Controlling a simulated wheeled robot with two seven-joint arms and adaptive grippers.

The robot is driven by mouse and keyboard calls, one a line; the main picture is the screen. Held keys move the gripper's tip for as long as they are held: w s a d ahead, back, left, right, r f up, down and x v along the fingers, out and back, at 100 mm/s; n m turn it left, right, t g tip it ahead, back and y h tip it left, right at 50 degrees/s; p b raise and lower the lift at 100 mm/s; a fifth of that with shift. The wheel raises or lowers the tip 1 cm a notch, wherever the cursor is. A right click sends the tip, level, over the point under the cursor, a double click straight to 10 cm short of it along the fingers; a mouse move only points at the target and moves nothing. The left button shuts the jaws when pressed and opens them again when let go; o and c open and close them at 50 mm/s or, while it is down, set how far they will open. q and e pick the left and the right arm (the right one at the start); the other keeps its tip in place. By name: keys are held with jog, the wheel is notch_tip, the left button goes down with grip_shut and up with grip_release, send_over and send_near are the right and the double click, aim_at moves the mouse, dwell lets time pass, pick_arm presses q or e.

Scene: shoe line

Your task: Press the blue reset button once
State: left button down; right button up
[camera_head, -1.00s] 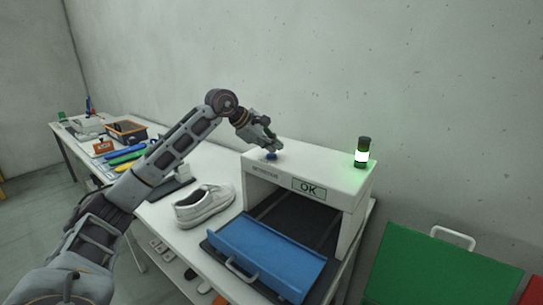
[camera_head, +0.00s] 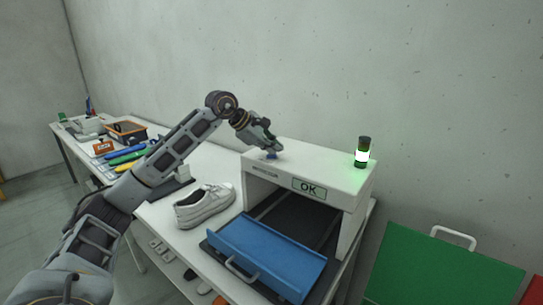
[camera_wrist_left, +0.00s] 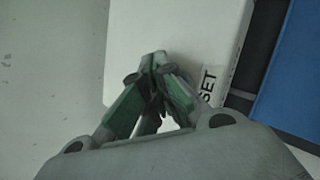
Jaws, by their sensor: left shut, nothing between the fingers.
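The blue reset button (camera_head: 271,156) is on top of the white machine (camera_head: 300,158), near its left end. My left gripper (camera_head: 276,148) is shut and empty, with its fingertips right at the button, covering part of it. I cannot tell for sure whether they touch it. In the left wrist view the shut fingers (camera_wrist_left: 155,60) point at the white top and hide the button. Part of a label ending in "SET" (camera_wrist_left: 208,85) shows beside them. My right gripper is not in view.
A green-lit lamp (camera_head: 363,153) stands on the machine, and its front display (camera_head: 309,188) reads OK. A blue tray (camera_head: 265,255) lies at the opening. A white shoe (camera_head: 204,205) stands left of it. A green panel with a handle (camera_head: 440,270) is at right.

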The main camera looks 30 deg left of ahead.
pick_arm(q)
jog(key=shift+f, duration=0.2)
jog(key=shift+r, duration=0.15)
dwell(0.5)
jog(key=shift+r+p, duration=0.8)
jog(key=shift+r, duration=0.05)
jog(key=shift+r+p, duration=2.15)
jog(key=shift+r, duration=0.35)
jog(key=shift+r, duration=0.15)
notch_tip(320, 180, up, 9)
jog(key=p, duration=0.9)
send_over(273, 157)
jog(key=shift+w+a, duration=0.1)
jog(key=shift+w, duration=0.05)
jog(key=shift+r+p, duration=0.5)
jog(key=shift+p, duration=0.05)
